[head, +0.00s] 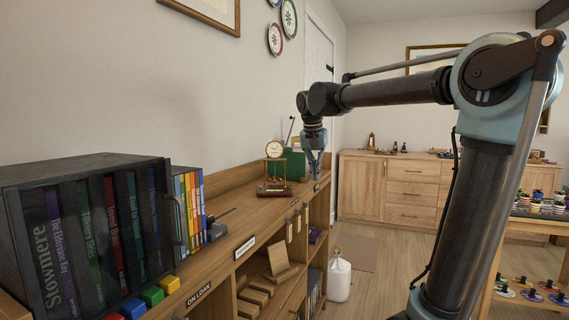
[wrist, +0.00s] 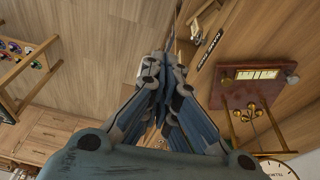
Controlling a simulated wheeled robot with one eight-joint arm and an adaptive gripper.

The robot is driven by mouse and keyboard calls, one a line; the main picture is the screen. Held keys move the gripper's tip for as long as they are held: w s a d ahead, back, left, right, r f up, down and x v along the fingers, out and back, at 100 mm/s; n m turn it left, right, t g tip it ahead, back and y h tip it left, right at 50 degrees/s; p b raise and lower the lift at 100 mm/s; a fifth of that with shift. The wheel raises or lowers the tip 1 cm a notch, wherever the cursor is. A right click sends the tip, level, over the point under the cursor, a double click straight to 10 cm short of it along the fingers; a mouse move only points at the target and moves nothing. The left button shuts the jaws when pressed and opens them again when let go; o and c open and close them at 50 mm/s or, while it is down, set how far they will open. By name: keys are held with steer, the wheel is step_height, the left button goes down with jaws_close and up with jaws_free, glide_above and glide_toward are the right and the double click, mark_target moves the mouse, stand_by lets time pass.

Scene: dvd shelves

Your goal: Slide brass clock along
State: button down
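The brass clock (head: 274,168) stands upright on the long wooden shelf top (head: 236,225). It has a round white dial, brass posts and a dark red-brown base. In the wrist view its base (wrist: 252,88) is at the right, with the dial partly cut off at the lower right corner. My gripper (head: 316,176) points down just right of the clock, near the shelf's front edge. It also shows in the wrist view (wrist: 164,66), where its fingers converge with nothing visible between them. A gap separates it from the clock.
A green box (head: 296,164) stands behind the clock. Dark boxed books (head: 90,225) and upright coloured cases (head: 190,205) fill the near left. Shelf top between cases and clock is mostly clear, apart from a small dark object (head: 217,229). A white jug (head: 339,278) is on the floor.

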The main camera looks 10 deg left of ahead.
steer(key=s+d+f+n, duration=0.1)
steer(key=s+d+f, duration=1.85)
steer(key=d, duration=0.35)
steer(key=s+d+f+n, duration=0.1)
steer(key=s+d+f, duration=0.1)
steer(key=s+f, duration=0.5)
step_height(320, 180, down, 4)
steer(key=shift+s+d+r+y, duration=0.2)
steer(key=shift+s+d+y, duration=0.05)
steer(key=shift+y, duration=0.05)
